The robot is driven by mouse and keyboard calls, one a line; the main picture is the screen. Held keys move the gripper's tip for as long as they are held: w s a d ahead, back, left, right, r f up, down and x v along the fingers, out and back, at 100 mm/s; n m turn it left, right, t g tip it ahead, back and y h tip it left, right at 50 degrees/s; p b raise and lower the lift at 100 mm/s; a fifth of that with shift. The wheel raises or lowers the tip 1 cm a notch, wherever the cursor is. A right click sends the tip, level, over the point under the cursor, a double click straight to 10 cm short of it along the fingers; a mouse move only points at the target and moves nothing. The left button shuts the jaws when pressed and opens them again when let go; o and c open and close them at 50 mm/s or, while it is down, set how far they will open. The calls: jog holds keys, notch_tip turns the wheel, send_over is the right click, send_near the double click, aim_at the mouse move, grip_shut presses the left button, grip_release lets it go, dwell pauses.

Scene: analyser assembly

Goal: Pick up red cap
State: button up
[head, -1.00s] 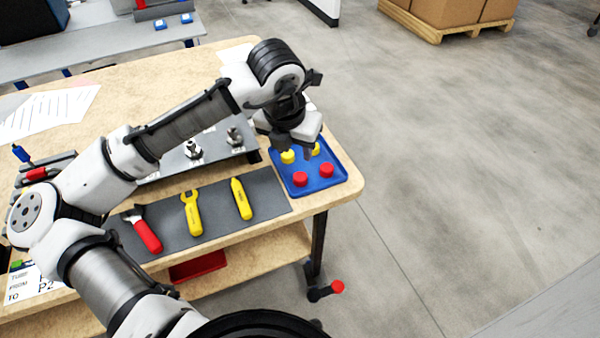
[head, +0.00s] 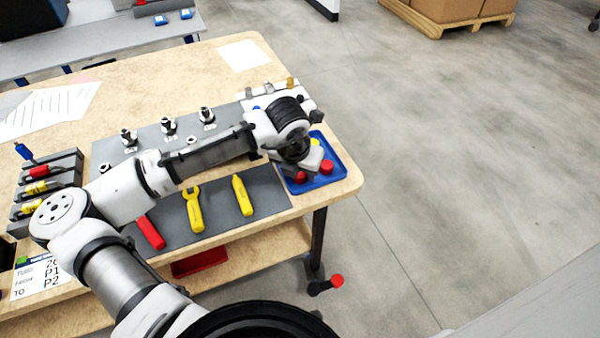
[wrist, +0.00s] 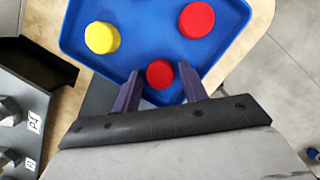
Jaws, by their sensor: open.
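Two red caps (head: 327,167) (head: 300,177) sit in a blue tray (head: 340,158) at the table's right front corner. In the wrist view, one red cap (wrist: 160,73) lies between the fingertips of my gripper (wrist: 159,72), with the fingers on either side of it. The gripper is open; whether a finger touches the cap is unclear. The other red cap (wrist: 196,20) lies farther up and right. A yellow cap (wrist: 102,38) lies at the upper left. In the head view, my wrist hides part of the tray and the fingertips.
A grey mat holds a yellow wrench (head: 194,210), a yellow tool (head: 242,196) and a red-handled tool (head: 150,232). Metal fittings (head: 168,126) stand on a grey plate behind. Bare tabletop lies farther back. The tray is close to the table edge.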

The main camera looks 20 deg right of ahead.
aim_at(300, 173)
jog(key=c, duration=0.7)
jog(key=shift+r, duration=0.1)
notch_tip(300, 173, up, 20)
jog(key=b, duration=0.1)
jog(key=shift+w+d, duration=0.1)
jog(key=shift+d, duration=0.05)
